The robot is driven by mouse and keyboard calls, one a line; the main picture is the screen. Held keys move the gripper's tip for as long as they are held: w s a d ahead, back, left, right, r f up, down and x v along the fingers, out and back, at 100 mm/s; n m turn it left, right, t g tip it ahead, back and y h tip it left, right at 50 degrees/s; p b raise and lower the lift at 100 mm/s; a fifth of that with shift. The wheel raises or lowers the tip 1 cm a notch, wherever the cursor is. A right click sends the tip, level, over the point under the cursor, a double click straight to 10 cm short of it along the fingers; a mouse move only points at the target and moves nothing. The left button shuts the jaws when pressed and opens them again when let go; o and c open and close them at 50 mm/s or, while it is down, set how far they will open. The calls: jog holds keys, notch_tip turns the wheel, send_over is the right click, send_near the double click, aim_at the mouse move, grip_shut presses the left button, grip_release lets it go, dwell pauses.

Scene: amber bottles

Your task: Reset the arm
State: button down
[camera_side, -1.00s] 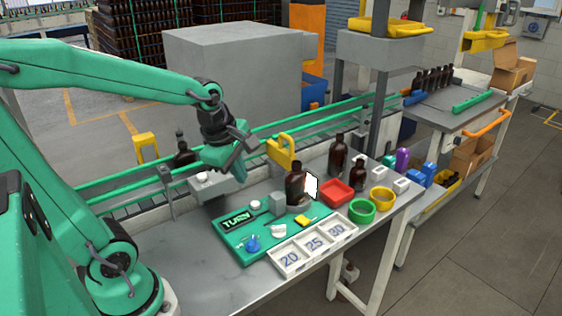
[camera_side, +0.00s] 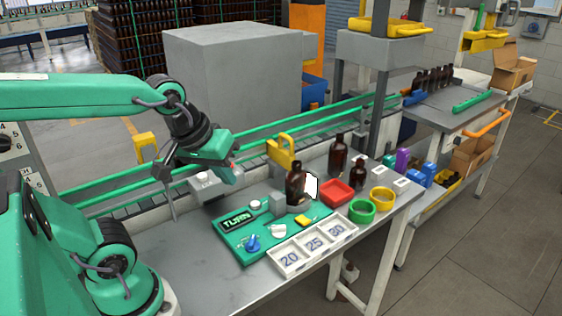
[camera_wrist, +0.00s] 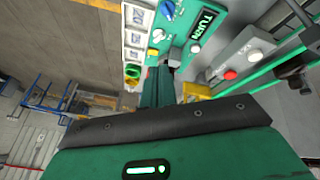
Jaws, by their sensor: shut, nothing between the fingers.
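The green panel (camera_side: 240,262) lies on the bench with a TURN display (camera_side: 237,220), a blue knob (camera_side: 253,243) and white knobs. My arm reaches in from the left, over the conveyor side.
A white tray marked 20, 25, 30 (camera_side: 283,266) lies in front of the panel. A red tray (camera_side: 337,191), a green ring (camera_side: 361,212) and a yellow ring (camera_side: 382,199) sit to the right. Two brown bottles stand behind them. The bench's front left is bare.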

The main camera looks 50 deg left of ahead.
jog(key=m, duration=0.2)
jog(key=s+m, duration=0.1)
jog(key=m, duration=0.1)
jog(key=d+m, duration=0.1)
jog(key=shift+s+r+m, duration=0.3)
jog(key=shift+s+m, duration=0.1)
